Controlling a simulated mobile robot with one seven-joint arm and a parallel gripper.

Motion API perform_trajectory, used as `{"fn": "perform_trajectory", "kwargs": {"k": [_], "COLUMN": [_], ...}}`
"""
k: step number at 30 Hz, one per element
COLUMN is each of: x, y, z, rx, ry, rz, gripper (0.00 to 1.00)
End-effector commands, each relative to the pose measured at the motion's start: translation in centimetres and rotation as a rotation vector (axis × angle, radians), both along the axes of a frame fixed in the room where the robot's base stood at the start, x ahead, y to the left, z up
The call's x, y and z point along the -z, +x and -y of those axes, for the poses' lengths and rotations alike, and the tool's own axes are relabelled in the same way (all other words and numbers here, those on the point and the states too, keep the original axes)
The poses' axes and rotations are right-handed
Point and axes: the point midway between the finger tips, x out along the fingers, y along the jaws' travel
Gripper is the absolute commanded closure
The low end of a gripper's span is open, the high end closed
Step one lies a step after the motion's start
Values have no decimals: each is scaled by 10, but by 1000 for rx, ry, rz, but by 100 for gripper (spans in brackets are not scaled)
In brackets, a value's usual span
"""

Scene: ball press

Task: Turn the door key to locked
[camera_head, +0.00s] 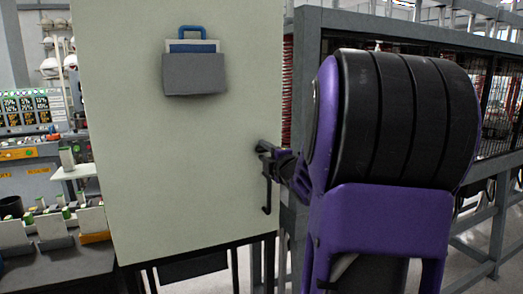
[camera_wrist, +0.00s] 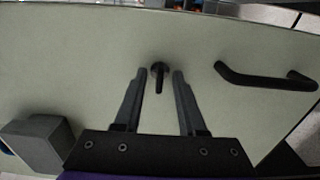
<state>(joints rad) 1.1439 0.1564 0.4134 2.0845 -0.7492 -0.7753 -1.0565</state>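The door (camera_head: 180,150) is a pale cream panel, and its surface also fills most of the wrist view (camera_wrist: 80,70). The small black key (camera_wrist: 158,75) stands out from the door, with a round base and a short stem pointing down in the wrist view. My gripper (camera_wrist: 159,74) is open, with one finger on each side of the key and a visible gap to both. In the head view my gripper (camera_head: 268,153) is at the door's right edge, and I cannot make out the key there. A black bar handle (camera_head: 267,195) is just below; it also shows in the wrist view (camera_wrist: 265,80).
A grey holder (camera_head: 194,74) with a blue-handled clipboard-like item is fixed high on the door; a grey block shows in the wrist view (camera_wrist: 38,145). A grey frame (camera_head: 300,100) stands right of the door. A cluttered bench (camera_head: 60,262) is at left.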

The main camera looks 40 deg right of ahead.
Motion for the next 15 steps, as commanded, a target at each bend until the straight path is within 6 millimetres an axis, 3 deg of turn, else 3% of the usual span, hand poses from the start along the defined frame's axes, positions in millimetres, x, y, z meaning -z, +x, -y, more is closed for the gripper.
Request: {"fn": "perform_trajectory", "kwargs": {"k": [6,13,15], "x": [0,0,0], "y": [0,0,0], "z": [0,0,0], "rx": [0,0,0], "ry": [0,0,0], "rz": [0,0,0], "gripper": [60,100,100]}}
